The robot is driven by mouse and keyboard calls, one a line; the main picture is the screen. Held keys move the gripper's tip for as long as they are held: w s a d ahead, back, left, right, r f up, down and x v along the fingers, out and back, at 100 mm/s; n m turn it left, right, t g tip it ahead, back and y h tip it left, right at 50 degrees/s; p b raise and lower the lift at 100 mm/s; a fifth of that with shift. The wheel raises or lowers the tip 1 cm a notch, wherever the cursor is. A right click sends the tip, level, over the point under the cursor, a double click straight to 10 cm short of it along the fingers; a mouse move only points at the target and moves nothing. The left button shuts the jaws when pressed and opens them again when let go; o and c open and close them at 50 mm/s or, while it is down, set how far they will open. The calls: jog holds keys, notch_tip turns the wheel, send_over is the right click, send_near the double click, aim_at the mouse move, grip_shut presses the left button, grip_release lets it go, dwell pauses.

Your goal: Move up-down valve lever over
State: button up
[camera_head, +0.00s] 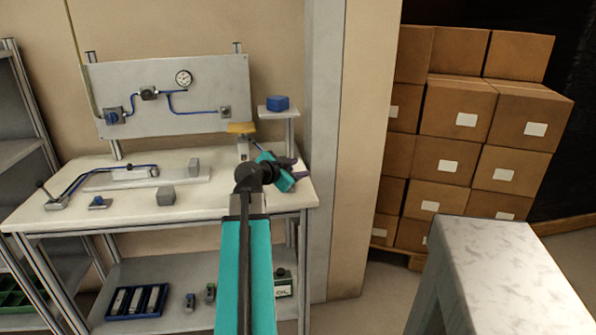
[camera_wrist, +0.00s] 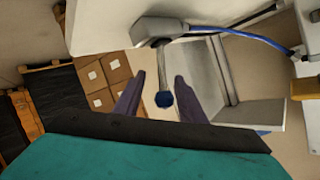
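In the wrist view, a grey lever arm hangs from a grey valve body (camera_wrist: 158,30) and ends in a small dark blue knob (camera_wrist: 163,99). My gripper (camera_wrist: 160,80) is open, its two purple-grey fingers on either side of the knob in the picture. I see gaps beside the knob; its depth relative to the fingers is unclear. In the head view, my gripper (camera_head: 292,167) is over the right end of the workbench (camera_head: 110,221). My arm hides part of that area. A bench valve with a dark-tipped lever (camera_head: 54,200) stands at the left.
An upright panel (camera_head: 205,80) carries a gauge (camera_head: 183,78) and blue tubing. A yellow block (camera_head: 241,128) and a small shelf bearing a blue block (camera_head: 278,103) are near my gripper. A wall post (camera_head: 325,150) and stacked boxes (camera_head: 457,107) stand right.

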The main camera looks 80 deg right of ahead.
jog(key=b+v, duration=0.8)
jog(key=v, duration=0.5)
jog(key=shift+w+a, duration=0.15)
jog(key=shift+a, duration=0.15)
dwell(0.4)
jog(key=shift+w+r, duration=0.1)
dwell(0.4)
